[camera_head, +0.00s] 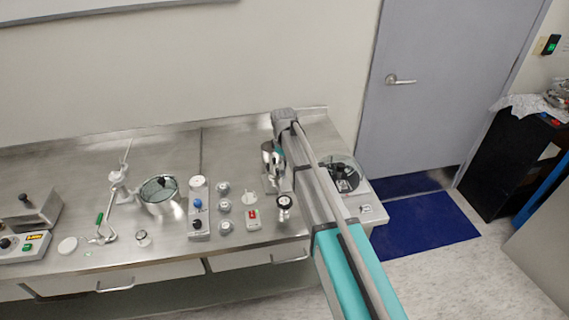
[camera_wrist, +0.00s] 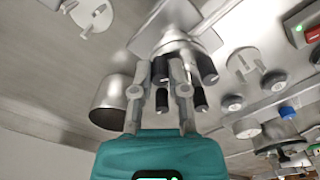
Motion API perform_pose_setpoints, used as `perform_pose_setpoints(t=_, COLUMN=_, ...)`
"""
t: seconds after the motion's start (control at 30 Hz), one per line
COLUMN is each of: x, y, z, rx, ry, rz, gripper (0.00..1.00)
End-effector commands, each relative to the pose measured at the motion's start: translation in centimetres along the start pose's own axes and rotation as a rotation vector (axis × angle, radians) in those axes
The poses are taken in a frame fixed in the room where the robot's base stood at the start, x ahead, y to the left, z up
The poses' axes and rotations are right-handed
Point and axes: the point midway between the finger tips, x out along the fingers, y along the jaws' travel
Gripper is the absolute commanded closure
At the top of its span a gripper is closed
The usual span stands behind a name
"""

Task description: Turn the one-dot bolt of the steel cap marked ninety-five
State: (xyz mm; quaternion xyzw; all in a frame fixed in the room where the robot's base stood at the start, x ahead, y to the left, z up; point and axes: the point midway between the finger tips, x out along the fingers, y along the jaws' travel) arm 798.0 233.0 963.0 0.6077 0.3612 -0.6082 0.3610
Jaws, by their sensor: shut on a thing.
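In the wrist view a steel cap (camera_wrist: 176,44) on a square plate carries several black-sleeved bolts, such as one at the right (camera_wrist: 207,70). My gripper (camera_wrist: 160,76) is shut on a black bolt (camera_wrist: 160,68) of this cap, with its grey fingers on either side. No dots or number can be read on the cap or bolts, so I cannot tell which bolt it is. In the head view my gripper (camera_head: 273,176) is small at the back of the bench, and my arm partly hides the cap there.
A steel cup-like cylinder (camera_wrist: 110,102) is close beside my fingers. Several small round fittings (camera_head: 223,205), a red-switch box (camera_head: 253,219) and a gauge-like fitting (camera_head: 284,203) stand on the steel bench (camera_head: 225,150). A glass-domed unit (camera_head: 345,172) is right of my arm.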

Motion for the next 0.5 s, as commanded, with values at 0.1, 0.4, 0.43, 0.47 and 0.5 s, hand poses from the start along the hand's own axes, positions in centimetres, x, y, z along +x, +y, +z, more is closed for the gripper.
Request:
perform_pose_setpoints(t=0.1, x=-0.02, y=0.12, z=-0.2, rx=0.009, ry=0.004, rz=0.003, gripper=1.0)
perform_pose_setpoints(t=0.4, x=-0.02, y=0.12, z=-0.22, rx=0.008, ry=0.004, rz=0.003, gripper=1.0)
perform_pose_setpoints(t=0.43, x=-0.02, y=0.13, z=-0.22, rx=0.008, ry=0.004, rz=0.003, gripper=0.76)
perform_pose_setpoints(t=0.47, x=-0.02, y=0.13, z=-0.22, rx=0.008, ry=0.005, rz=0.003, gripper=0.71)
perform_pose_setpoints(t=0.5, x=-0.02, y=0.12, z=-0.21, rx=0.008, ry=0.004, rz=0.003, gripper=0.63)
